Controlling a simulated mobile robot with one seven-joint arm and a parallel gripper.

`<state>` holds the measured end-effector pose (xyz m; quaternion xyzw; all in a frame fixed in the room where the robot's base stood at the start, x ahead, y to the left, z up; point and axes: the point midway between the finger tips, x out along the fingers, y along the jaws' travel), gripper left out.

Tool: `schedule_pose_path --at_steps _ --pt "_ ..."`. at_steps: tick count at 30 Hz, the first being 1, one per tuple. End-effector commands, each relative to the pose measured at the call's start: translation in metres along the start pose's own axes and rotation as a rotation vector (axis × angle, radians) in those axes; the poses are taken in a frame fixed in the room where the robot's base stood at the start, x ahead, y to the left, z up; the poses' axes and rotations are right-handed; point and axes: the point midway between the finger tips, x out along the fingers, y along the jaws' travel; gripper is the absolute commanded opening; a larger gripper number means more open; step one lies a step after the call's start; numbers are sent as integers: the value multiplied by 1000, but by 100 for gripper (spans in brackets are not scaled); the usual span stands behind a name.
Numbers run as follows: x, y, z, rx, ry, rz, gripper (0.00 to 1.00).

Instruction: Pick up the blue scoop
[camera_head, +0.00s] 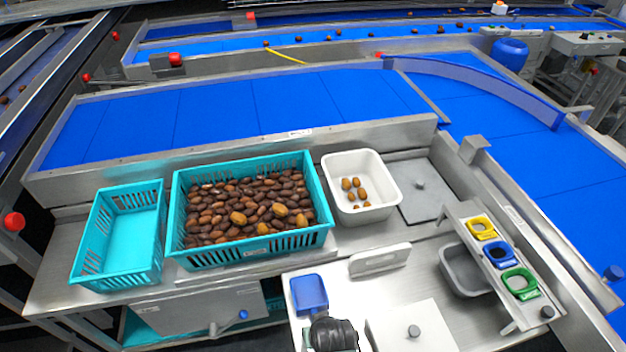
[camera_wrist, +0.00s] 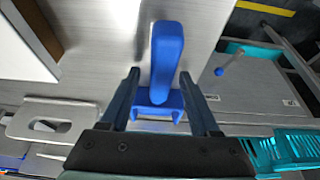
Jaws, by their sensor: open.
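The blue scoop (camera_head: 310,293) lies on a white surface at the front edge of the steel bench in the head view. In the wrist view the blue scoop (camera_wrist: 167,50) shows a long narrow part and a wider, forked-looking part nearer the palm. My gripper (camera_wrist: 160,75) is open, with one finger on each side of the scoop and a gap to both. In the head view my dark gripper (camera_head: 332,334) is just in front of the scoop and hides part of it; its fingertips cannot be made out there.
A turquoise crate of dates (camera_head: 180,219), an empty turquoise crate (camera_head: 103,217) and a white bin (camera_head: 388,189) stand behind. To the right are a white block with a slot (camera_head: 380,259), a grey tub (camera_head: 461,277) and a rack with yellow, blue and green rings (camera_head: 492,258).

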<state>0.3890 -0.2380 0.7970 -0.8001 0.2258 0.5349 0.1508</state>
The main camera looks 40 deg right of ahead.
Motion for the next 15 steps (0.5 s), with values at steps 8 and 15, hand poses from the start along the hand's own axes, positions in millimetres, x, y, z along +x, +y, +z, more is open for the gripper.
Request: schedule_pose_path --at_steps 8,15 --pt "0 0 0 0 0 0 37" --pt "0 0 0 0 0 0 0"
